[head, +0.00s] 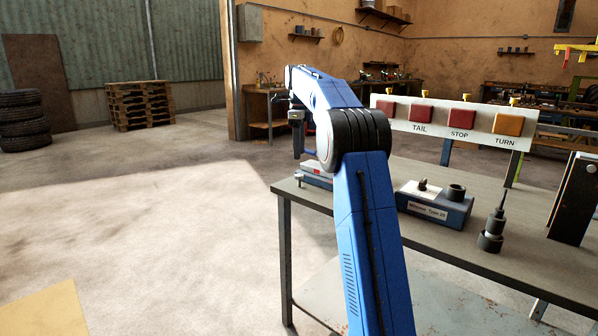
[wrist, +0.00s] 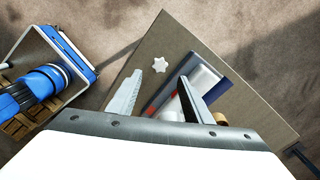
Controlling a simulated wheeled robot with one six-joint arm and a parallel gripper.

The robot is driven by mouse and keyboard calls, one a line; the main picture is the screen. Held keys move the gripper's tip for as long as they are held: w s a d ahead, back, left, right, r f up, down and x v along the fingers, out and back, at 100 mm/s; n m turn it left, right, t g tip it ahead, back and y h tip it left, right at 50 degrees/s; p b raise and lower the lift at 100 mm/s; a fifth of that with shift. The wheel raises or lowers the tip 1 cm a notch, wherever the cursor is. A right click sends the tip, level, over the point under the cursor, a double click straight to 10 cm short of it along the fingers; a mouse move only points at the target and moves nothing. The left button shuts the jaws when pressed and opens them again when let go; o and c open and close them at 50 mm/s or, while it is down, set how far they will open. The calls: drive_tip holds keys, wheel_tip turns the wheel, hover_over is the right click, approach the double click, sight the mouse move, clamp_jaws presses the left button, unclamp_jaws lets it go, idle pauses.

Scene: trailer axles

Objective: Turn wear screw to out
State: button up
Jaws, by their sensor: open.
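A small pale star-shaped knob (wrist: 160,65), which I take to be the wear screw, shows in the wrist view near the table's corner, beside a blue and white device with a red mark (wrist: 174,103). In the head view a small knob (head: 298,178) stands at the table's left end, next to the device (head: 316,172). My gripper (wrist: 158,82) is open, with nothing between its jaws. The knob shows beyond the gap between the jaws, apart from them. In the head view my gripper (head: 298,150) hangs above the knob. The knob's setting cannot be read.
On the table (head: 440,262) stand a blue block labelled "Type 25" (head: 434,207), a dark stepped part with a rod (head: 492,228) and a dark upright plate (head: 573,200). Behind is a panel with TAIL, STOP and TURN lamps (head: 452,121). Open floor lies left of the table.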

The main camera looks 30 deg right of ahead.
sight(299, 175)
wheel_tip(299, 175, down, 9)
drive_tip(key=shift+r, duration=0.15)
idle(0.4)
drive_tip(key=c, duration=1.1)
